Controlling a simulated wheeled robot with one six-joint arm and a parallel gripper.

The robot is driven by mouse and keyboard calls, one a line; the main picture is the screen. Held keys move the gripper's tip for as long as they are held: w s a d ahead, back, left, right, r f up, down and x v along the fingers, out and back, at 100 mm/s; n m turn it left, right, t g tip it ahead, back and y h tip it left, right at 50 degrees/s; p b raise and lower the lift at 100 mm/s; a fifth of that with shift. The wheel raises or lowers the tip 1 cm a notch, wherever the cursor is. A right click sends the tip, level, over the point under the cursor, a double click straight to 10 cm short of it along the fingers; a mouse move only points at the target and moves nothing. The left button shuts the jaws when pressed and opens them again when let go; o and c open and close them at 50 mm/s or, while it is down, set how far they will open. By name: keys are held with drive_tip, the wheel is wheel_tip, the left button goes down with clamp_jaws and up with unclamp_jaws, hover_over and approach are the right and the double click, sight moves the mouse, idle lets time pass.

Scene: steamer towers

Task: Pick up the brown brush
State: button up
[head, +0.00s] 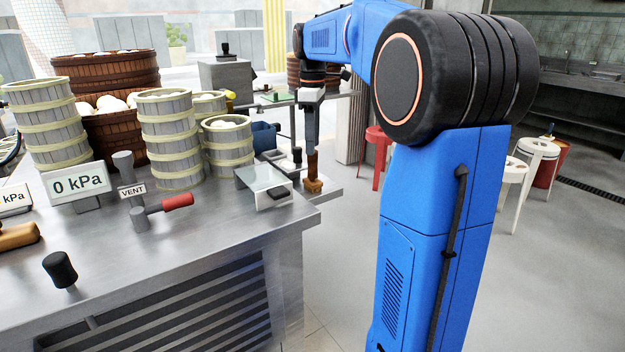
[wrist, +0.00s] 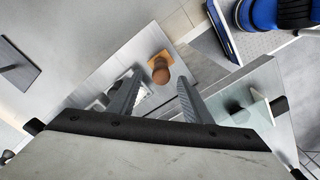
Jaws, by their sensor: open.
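The brown brush (head: 313,184) stands upright on a low grey ledge at the right end of the counters in the head view. In the wrist view the brush (wrist: 160,66) shows from above as a round brown handle over a wider tan base. My gripper (head: 312,147) points down directly above the brush in the head view. In the wrist view my gripper (wrist: 159,82) is open, with one finger on each side of the handle's line. I cannot tell whether the fingers touch the brush.
A glass-topped box (head: 264,182) stands close left of the brush. Steamer towers (head: 169,135) and a red-handled vent valve (head: 178,201) stand on the steel counter (head: 190,265). A blue bin (head: 264,137) sits behind.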

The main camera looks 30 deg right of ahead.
sight(313, 157)
drive_tip(key=shift+s+f, duration=0.1)
drive_tip(key=shift+f, duration=2.65)
clamp_jaws()
